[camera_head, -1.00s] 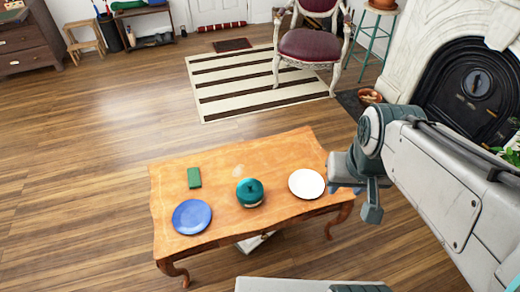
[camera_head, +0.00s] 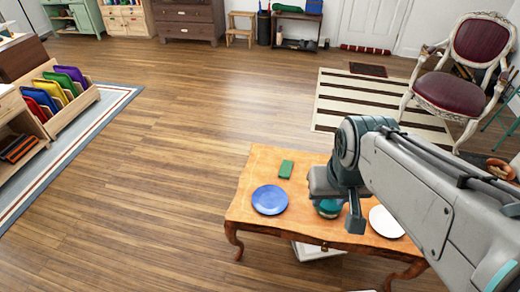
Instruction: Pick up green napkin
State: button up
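A blue plate (camera_head: 269,199) lies in front of the napkin. A teal round pot (camera_head: 328,209) is partly hidden by my arm. A white plate (camera_head: 386,222) lies at the right. Open wooden floor (camera_head: 170,190) is left of the table.

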aim_at(286, 167)
jog(key=z, duration=0.25)
jog(key=i, duration=0.95)
jog(key=z, duration=0.2)
